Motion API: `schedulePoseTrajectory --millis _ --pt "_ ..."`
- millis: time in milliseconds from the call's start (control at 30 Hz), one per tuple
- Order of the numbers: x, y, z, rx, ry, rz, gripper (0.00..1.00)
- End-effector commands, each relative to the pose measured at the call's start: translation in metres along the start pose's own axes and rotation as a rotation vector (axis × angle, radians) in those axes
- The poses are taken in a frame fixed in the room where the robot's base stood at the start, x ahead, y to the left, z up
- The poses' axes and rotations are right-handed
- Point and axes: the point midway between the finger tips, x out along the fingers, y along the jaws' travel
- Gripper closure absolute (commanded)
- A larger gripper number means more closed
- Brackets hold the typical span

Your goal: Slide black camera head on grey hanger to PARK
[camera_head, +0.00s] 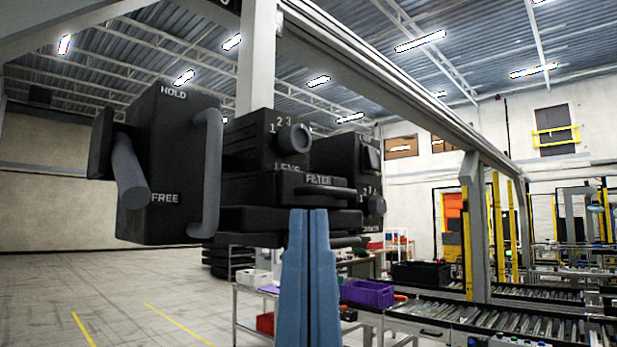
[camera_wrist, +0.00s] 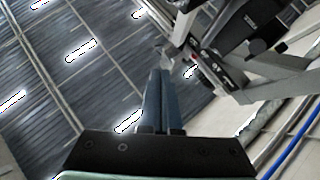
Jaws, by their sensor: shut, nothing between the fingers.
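The black camera head (camera_head: 170,125) hangs from the grey hanger (camera_head: 256,60) under a grey overhead rail (camera_head: 390,85). Its left side carries a side handle (camera_head: 209,170) and a lever (camera_head: 128,170) whose round end is near the FREE mark; HOLD is marked above. A LENS knob (camera_head: 293,138) and a FILTER part (camera_head: 325,191) are to the right. My gripper (camera_head: 308,212) has blue fingers, shut and empty, pointing up in front of the camera head's lower right part. I cannot tell if they touch it. They also show shut in the wrist view (camera_wrist: 161,72). I see no PARK mark.
A grey post (camera_head: 475,225) bears the rail's far end. Below right are a purple bin (camera_head: 367,293), a black crate (camera_head: 420,273) and roller conveyors (camera_head: 500,318). The floor at left (camera_head: 60,285) is clear. The wrist view shows a black part (camera_wrist: 250,25) beside grey beams.

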Motion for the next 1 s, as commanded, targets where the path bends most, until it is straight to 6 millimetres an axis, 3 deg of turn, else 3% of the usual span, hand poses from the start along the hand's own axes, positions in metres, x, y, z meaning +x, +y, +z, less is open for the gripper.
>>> schedulePoseTrajectory --millis 400,433,567,700,900,1000 --pt "0.000 0.000 0.000 0.000 0.000 0.000 1.00" --pt "0.000 0.000 0.000 0.000 0.000 0.000 0.98" --pt "0.007 0.000 0.004 0.012 -0.016 -0.013 0.75" --pt "0.038 -0.003 0.023 0.073 -0.100 -0.086 0.50" --pt "0.095 -0.010 0.053 0.200 -0.310 -0.300 0.49" --pt "0.112 -0.011 0.057 0.254 -0.414 -0.423 0.49"
